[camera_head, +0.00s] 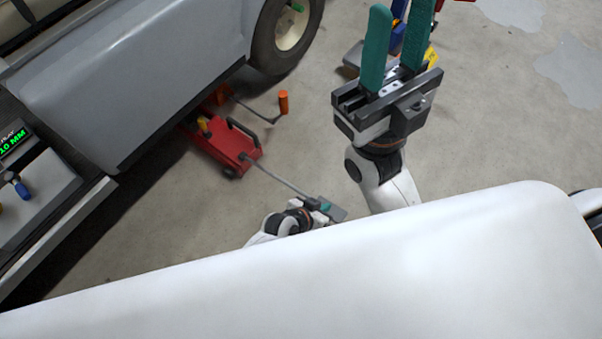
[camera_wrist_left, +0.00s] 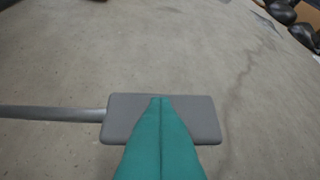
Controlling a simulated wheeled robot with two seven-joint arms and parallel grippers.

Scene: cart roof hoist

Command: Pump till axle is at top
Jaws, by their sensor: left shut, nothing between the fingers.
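A red floor jack (camera_head: 222,148) stands partly under the grey cart body (camera_head: 135,70). A thin grey bar runs from it to a flat grey pedal (camera_head: 338,214). My left gripper (camera_head: 325,206) is shut and empty at the pedal. In the left wrist view its teal fingertips (camera_wrist_left: 160,100) overlap the grey pedal (camera_wrist_left: 205,118); I cannot tell whether they press on it. My right gripper (camera_head: 396,48) is raised, its two teal fingers apart with nothing between them. I cannot make out the axle under the body.
A wheel (camera_head: 285,35) is beside the body. An orange-topped lever (camera_head: 283,102) stands by the jack. A display (camera_head: 13,141) at the left shows green digits ending in "10 MM". Bare concrete floor lies around the pedal.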

